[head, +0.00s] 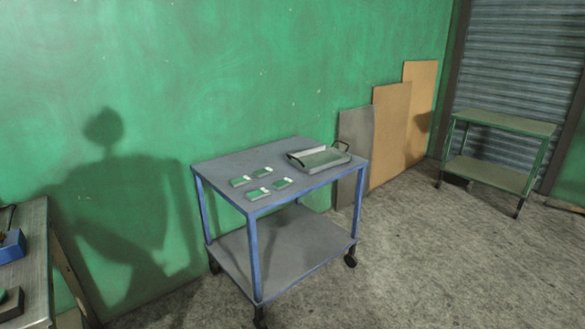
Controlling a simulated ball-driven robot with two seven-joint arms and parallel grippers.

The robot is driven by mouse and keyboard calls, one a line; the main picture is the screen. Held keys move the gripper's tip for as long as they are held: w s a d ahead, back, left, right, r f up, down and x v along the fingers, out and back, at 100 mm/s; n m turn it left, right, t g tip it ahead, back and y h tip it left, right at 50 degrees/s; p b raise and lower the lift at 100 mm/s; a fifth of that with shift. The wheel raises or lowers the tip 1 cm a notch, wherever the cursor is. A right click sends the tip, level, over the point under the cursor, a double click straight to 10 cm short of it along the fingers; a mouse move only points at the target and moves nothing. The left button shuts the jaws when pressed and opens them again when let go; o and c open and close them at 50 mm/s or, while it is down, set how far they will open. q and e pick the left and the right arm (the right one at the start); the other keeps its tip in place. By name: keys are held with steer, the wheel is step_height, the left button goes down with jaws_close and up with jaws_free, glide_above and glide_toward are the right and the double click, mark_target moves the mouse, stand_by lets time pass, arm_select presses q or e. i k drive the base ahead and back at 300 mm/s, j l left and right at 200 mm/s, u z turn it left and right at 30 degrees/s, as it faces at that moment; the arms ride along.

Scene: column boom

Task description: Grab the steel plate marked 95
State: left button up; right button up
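Several small green plates with white label patches lie on the top of a blue-framed cart. One plate (241,181) is at the left, one (263,172) at the back, one (281,184) at the right and one (258,194) at the front. Their markings are too small to read, so I cannot tell which is 95. A grey tray (327,161) with dark handles stands on the same cart top (222,167), right of the plates. Neither of my grippers shows in the head view.
The wheeled cart stands near the green wall, its lower shelf (285,246) bare. A workbench edge (38,240) is at the left. Boards (389,135) lean on the wall behind. A green-framed table (505,122) stands at the right. The concrete floor (430,260) in front is clear.

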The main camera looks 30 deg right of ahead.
mark_target(283, 184)
steer(key=i+l+z, duration=0.35)
steer(key=i+l, duration=0.15)
steer(key=i, duration=0.3)
steer(key=i+l+z, duration=0.2)
steer(key=i, duration=0.2)
steer(key=i+l+z, duration=0.15)
steer(key=i, duration=0.3)
